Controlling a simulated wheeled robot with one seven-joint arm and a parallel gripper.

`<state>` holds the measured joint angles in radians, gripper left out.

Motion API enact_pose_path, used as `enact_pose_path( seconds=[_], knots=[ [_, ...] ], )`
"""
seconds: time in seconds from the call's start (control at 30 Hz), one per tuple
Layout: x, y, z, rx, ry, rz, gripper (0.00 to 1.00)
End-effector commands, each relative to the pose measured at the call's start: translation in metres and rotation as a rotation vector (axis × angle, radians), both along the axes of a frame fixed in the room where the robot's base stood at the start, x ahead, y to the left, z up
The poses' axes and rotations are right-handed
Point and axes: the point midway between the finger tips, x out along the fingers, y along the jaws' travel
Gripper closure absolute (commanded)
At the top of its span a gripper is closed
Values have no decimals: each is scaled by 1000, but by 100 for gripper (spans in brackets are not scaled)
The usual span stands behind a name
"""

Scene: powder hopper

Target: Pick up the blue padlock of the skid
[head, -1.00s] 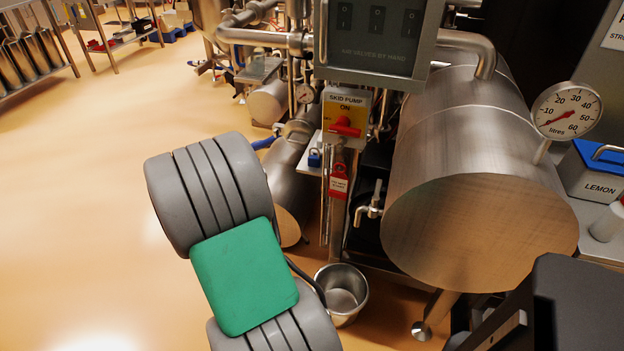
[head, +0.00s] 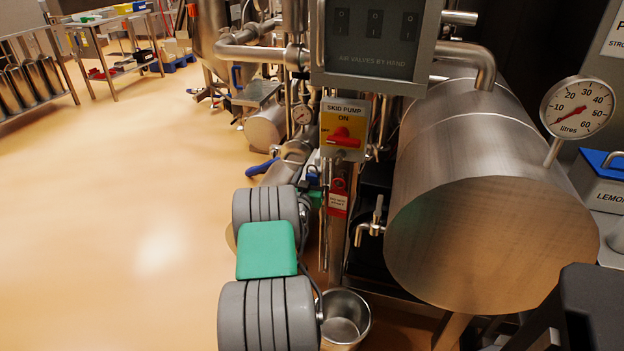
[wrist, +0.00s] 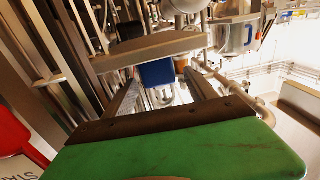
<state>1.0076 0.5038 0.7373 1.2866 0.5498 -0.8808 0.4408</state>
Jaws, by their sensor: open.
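The blue padlock (wrist: 158,73) shows in the wrist view, just beyond and between the two metal fingers of my gripper (wrist: 163,84). A shiny curved metal piece shows below its blue body. The fingers stand apart, one on each side of it in the picture. I cannot tell whether the padlock is within their reach or touching. In the head view my gripper (head: 312,186) is at the skid post below the pump switch, mostly hidden by my own arm. The padlock cannot be made out clearly there.
A red tag (head: 338,198) hangs on the post right beside my gripper. The yellow pump switch panel (head: 344,130) is above. A small tap (head: 372,227) and a large steel drum (head: 485,220) are to the right. A steel bucket (head: 345,318) stands below. Open floor lies left.

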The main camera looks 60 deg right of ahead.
Motion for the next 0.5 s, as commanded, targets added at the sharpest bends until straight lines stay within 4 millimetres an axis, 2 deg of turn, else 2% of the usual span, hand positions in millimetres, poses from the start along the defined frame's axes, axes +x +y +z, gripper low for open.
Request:
enact_pose_path(
  seconds=[0.07,0.5],
  knots=[
    [0,0,0,0,0,0,35],
    [0,1,0,1,0,1,71]
  ],
)
